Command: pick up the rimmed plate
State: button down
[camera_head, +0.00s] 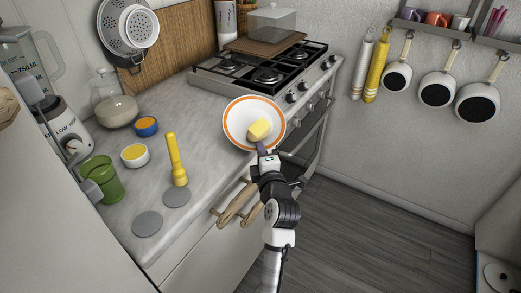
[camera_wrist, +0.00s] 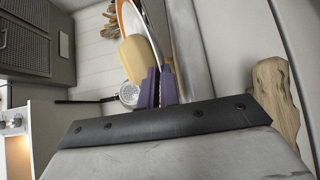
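The rimmed plate (camera_head: 234,112) is white with an orange band and shows at the counter's front edge beside the stove. A yellow block (camera_head: 259,128) lies on it. My gripper (camera_head: 262,149) is at the plate's near edge. In the wrist view the purple fingertips (camera_wrist: 160,88) are close together, with the plate's edge (camera_wrist: 156,40) running down between them. The yellow block (camera_wrist: 138,60) is just left of the fingers there. Whether the plate's underside touches the counter cannot be told.
The gas stove (camera_head: 262,72) is behind the plate. A yellow pepper mill (camera_head: 176,160), a green mug (camera_head: 103,181), small bowls (camera_head: 135,156) and grey coasters (camera_head: 147,223) stand on the counter to the left. Wooden drawer handles (camera_head: 236,203) stick out below.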

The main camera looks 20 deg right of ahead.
aim_at(259, 137)
notch_tip(259, 137, up, 3)
jog(key=shift+p, duration=0.6)
jog(key=shift+f, duration=0.15)
jog(key=shift+s, duration=0.35)
jog(key=s+a+r+p, duration=0.1)
jog(key=s+r+p, duration=0.1)
jog(key=s, duration=0.4)
jog(key=s+r+p, duration=0.3)
jog(key=s, duration=0.4)
jog(key=shift+s+a, duration=0.15)
jog(key=shift+a, duration=0.25)
